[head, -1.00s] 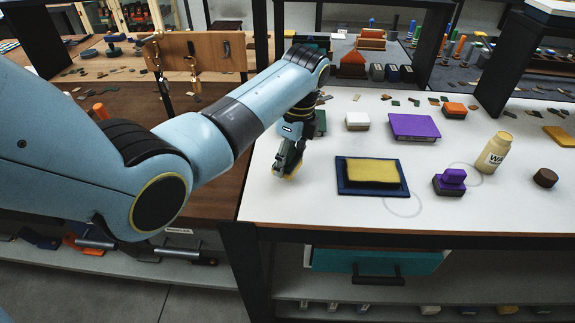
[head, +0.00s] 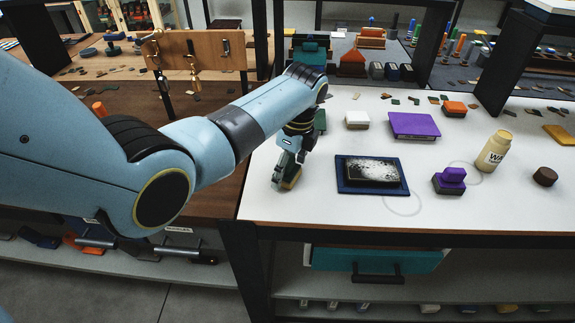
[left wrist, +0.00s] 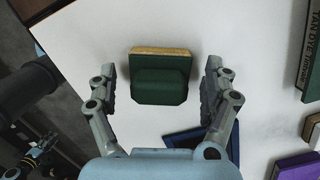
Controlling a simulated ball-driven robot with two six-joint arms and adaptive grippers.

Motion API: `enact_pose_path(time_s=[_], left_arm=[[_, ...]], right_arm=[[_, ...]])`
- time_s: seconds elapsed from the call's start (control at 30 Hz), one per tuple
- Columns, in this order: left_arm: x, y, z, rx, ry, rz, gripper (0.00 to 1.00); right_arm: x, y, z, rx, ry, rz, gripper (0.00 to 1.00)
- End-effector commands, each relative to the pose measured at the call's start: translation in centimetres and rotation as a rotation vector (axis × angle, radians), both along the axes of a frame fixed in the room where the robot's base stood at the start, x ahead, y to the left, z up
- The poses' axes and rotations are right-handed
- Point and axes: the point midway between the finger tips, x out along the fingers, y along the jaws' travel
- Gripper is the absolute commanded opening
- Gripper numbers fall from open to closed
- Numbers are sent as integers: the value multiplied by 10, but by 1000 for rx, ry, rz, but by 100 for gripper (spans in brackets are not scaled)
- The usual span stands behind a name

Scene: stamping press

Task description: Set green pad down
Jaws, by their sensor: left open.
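The green pad (left wrist: 160,86), a dark green block with a tan edge, shows in the left wrist view on the white table between my left fingers. In the head view only its tan part (head: 291,179) shows clearly, low at the table's left side; the fingers hide the rest. My left gripper (left wrist: 160,82) is open, with a finger on each side of the pad and visible gaps. In the head view the gripper (head: 287,170) is low over the table, left of the blue tray (head: 344,187).
A block with a speckled black-and-white top (head: 373,170) lies in the blue tray. A purple pad (head: 415,125), a white-topped block (head: 357,119), a purple stamp (head: 450,180) and a cream bottle (head: 494,152) stand farther right. The table's front-left is clear.

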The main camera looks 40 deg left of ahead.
Motion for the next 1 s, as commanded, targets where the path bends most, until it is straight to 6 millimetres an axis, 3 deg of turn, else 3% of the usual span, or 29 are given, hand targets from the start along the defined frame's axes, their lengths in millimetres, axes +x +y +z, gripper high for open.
enact_pose_path(time_s=[0.17, 0.63, 0.8, 1.0], left_arm=[[1, -1, 12, -1, -3, 0, 83], [6, -15, 106, -1, -3, 0, 83], [6, -16, 120, 0, -2, 0, 83], [5, -17, 122, 0, 0, 0, 83]], right_arm=[[0, 0, 2, 0, 0, 0, 40], [0, 2, 2, 2, 0, -1, 40], [0, 4, 1, 4, 0, -2, 40], [0, 4, 1, 5, 0, -1, 40]])
